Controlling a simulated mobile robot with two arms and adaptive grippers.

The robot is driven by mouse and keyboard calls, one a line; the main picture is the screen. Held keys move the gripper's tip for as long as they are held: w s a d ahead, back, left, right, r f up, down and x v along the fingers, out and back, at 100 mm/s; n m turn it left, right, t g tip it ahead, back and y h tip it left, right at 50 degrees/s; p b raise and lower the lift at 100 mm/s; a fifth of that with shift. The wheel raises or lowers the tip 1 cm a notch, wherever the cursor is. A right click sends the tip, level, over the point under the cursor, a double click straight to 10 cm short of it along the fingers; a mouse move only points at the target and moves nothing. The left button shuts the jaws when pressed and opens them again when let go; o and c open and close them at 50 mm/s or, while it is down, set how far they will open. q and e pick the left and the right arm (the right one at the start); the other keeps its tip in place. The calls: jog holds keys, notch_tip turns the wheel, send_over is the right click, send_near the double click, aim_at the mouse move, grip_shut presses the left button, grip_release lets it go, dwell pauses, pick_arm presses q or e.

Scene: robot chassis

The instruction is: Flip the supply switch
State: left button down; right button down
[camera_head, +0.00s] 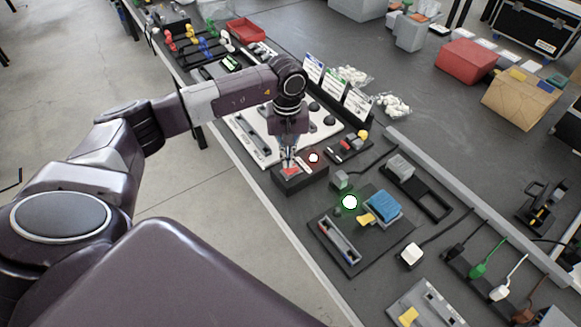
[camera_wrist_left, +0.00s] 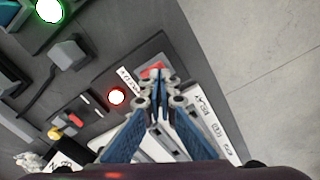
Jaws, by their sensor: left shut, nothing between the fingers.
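The supply switch looks to be the red rocker (camera_head: 290,171) on a small black box (camera_head: 311,179) near the table's front edge. It also shows in the wrist view as a red patch (camera_wrist_left: 151,69), partly hidden behind my fingertips. My left gripper (camera_head: 288,157) is shut and empty, pointing down with its tips at the red rocker. In the wrist view the tips (camera_wrist_left: 157,75) overlap the rocker; I cannot tell whether they touch it. A red-rimmed lamp (camera_head: 313,158) glows beside the rocker. My right gripper is not in view.
A white panel (camera_head: 262,139) with slots and dark knobs lies behind the switch box. A green-rimmed lamp (camera_head: 349,202) glows on a dark board holding a blue block (camera_head: 383,207). Upright label cards (camera_head: 335,84) stand behind. Cables and plugs (camera_head: 488,258) lie at the right.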

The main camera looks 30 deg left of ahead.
aim_at(288, 169)
pick_arm(q)
jog(key=shift+f+b, duration=0.7)
jog(key=shift+f, duration=0.05)
dwell(0.4)
jog(key=shift+s+f+b, duration=0.1)
jog(key=shift+f+b, duration=0.35)
jog(key=shift+f, duration=0.05)
jog(key=shift+r, duration=0.15)
jog(key=shift+r+p, duration=0.5)
jog(key=shift+r, duration=0.1)
jog(key=shift+r+p, duration=1.3)
jog(key=shift+r, duration=1.5)
